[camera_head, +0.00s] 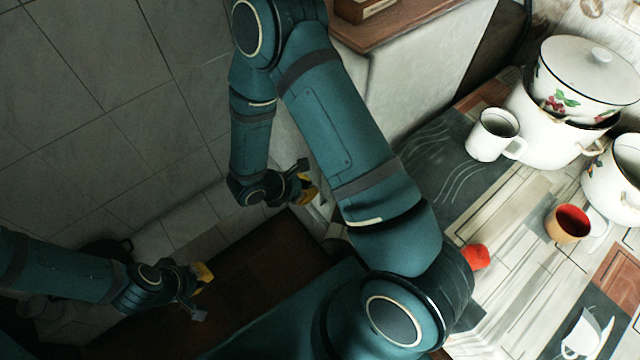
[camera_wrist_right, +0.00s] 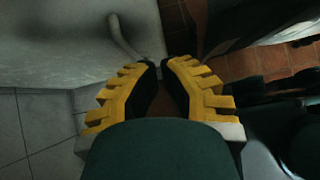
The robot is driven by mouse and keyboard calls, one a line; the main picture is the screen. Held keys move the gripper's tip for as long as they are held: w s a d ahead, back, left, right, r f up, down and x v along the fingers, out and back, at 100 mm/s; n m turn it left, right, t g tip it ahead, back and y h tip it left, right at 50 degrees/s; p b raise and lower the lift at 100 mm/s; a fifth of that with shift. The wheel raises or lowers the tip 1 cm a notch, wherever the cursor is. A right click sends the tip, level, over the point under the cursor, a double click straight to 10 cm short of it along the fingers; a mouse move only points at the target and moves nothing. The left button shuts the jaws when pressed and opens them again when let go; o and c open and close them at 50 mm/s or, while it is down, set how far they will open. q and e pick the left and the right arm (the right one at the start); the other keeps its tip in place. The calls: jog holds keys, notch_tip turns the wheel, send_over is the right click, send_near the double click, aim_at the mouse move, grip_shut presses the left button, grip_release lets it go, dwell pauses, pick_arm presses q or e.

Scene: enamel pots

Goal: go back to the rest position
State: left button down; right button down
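My left gripper (camera_head: 205,294) is at the lower left in the head view, over the dark brown surface. Its fingers are spread and nothing is between them. My right gripper (camera_head: 311,181) hangs beside the pale cabinet side, left of my large upper arm link. Its yellow-padded fingers (camera_wrist_right: 160,72) also show in the right wrist view, with an empty gap between the tips. Neither gripper touches any of the kitchenware.
A wooden ledge (camera_head: 415,25) is at the top. Grey tiles (camera_head: 90,100) fill the left.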

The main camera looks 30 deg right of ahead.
jog(key=shift+v, duration=1.6)
jog(key=shift+s+a, duration=0.1)
jog(key=shift+s, duration=0.1)
jog(key=s+a+f+m+g+y, duration=0.4)
jog(key=s+a+m+y, duration=0.45)
jog(key=s, duration=0.25)
jog(key=w+a+m+t+y, duration=0.2)
jog(key=w+m+t+y, duration=0.2)
jog(key=m, duration=0.6)
jog(key=shift+w+f+m+t, duration=0.15)
jog(key=shift+w+m+t, duration=0.2)
jog(key=shift+w+t, duration=0.7)
